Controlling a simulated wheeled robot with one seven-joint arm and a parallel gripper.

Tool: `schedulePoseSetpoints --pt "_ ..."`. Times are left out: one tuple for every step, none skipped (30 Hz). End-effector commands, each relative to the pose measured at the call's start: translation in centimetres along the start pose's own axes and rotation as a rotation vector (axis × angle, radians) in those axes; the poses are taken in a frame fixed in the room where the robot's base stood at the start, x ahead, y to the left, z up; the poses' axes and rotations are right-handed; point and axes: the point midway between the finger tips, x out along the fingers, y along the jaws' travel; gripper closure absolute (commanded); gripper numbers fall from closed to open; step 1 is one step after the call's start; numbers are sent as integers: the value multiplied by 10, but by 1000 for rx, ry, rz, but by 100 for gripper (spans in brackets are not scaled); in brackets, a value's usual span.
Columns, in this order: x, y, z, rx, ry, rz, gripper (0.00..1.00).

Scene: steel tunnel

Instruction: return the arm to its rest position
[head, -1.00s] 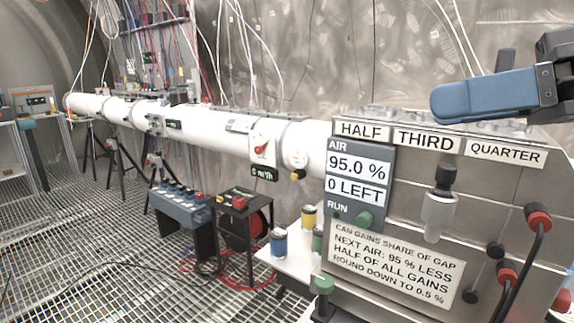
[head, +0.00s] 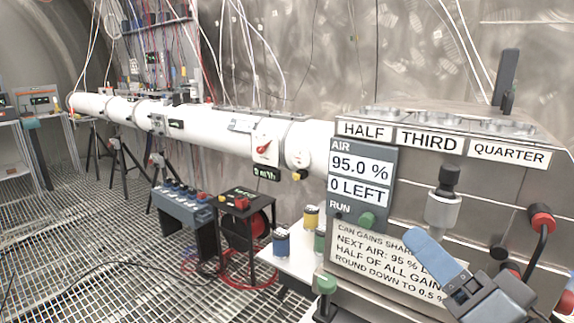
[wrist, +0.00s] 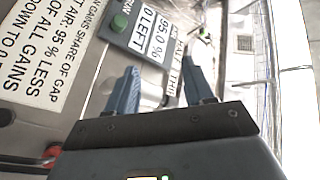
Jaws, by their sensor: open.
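My gripper (head: 428,243) is at the lower right of the head view, in front of the steel machine (head: 510,187). Its blue fingers point up and to the left, over the right part of the instruction label (head: 370,262). In the wrist view my gripper (wrist: 162,66) shows two blue fingers spread apart with nothing between them. The machine front shows turned sideways beyond them. The arm behind the gripper is mostly out of view.
The panel (head: 361,180) reads 95.0 % and 0 LEFT, above a green knob (head: 367,220). Coloured cans stand on a white shelf (head: 283,262) at the machine's left. Open grating floor (head: 110,260) lies at left.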

Motion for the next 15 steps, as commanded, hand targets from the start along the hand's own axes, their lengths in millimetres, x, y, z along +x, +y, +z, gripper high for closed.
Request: schedulePoseSetpoints --pt "-12 9 14 7 7 43 48" --pt "-18 14 21 6 13 68 48" --pt "-27 20 30 2 20 101 48" --pt "-34 25 36 -2 25 125 48" --pt "-42 29 42 -7 29 149 48" --pt "-53 34 50 -15 31 181 48" --pt "-61 38 56 -24 33 205 48" --pt "-69 42 62 -33 34 228 48" --pt "-81 46 70 -48 34 258 48" --pt "-90 49 76 -61 32 280 48" --pt "-99 52 81 -74 30 302 48" --pt "-112 55 88 -93 26 330 48" --pt "-121 57 93 -108 22 349 48" --pt "-131 59 98 -125 17 370 48" --pt "-144 61 104 -149 9 394 48"
